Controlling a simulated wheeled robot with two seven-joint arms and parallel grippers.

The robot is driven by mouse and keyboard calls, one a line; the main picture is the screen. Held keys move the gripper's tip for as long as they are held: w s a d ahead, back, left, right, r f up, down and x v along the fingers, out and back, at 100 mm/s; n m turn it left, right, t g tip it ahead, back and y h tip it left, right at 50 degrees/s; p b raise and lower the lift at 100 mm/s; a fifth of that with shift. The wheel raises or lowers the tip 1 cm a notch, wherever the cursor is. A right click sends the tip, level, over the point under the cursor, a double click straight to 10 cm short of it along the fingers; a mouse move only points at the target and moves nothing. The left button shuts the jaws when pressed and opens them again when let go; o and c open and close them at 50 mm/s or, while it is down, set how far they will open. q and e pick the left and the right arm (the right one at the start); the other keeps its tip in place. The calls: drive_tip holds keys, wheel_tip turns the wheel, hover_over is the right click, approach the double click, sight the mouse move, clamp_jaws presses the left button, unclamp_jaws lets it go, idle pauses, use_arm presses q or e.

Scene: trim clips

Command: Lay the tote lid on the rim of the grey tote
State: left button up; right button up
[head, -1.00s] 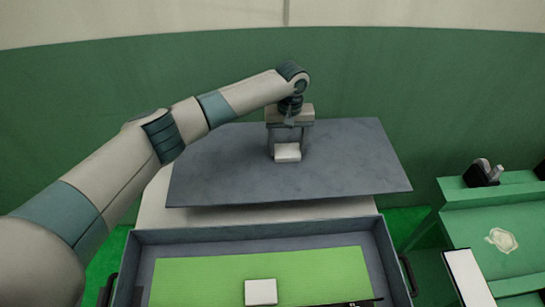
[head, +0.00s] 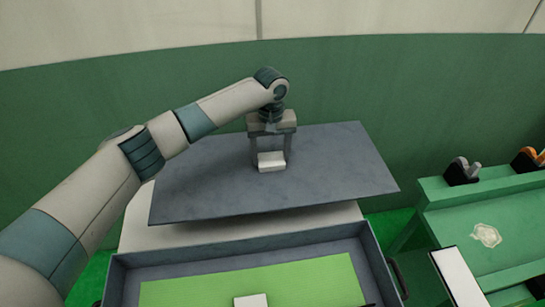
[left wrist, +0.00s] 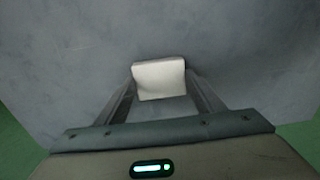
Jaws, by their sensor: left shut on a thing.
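The tote lid (head: 330,170) is a flat dark grey panel with a white block-shaped handle (head: 272,161) in its middle. My left gripper (head: 271,155) is shut on the lid's handle. In the left wrist view the white handle (left wrist: 159,80) sits between the fingers, with the lid (left wrist: 70,60) spreading behind it. The lid hangs in the air, slightly tilted, with a shadow below it on a pale surface. The grey tote (head: 240,243) stands open in front of and below the lid, its near part cut off by the picture edge. My right gripper is not in view.
Inside the tote lie a green sheet (head: 310,280) and a white block (head: 250,300). A pale table (head: 180,235) is behind the tote. A green bench (head: 440,205) at the right holds dark clip-like items (head: 462,172) and a white panel (head: 460,277).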

use_arm(q)
drive_tip(key=s+a+r+m, duration=0.1)
drive_tip(key=s+a+r, duration=0.4)
drive_tip(key=s+a, duration=0.3)
drive_tip(key=s+a+r+m, duration=0.1)
drive_tip(key=s+a+r, duration=0.4)
drive_tip(key=s+a, duration=0.4)
drive_tip(key=s, duration=0.6)
drive_tip(key=shift+s+a+r, duration=0.2)
drive_tip(key=shift+s+r, duration=0.05)
drive_tip(key=shift+s, duration=0.05)
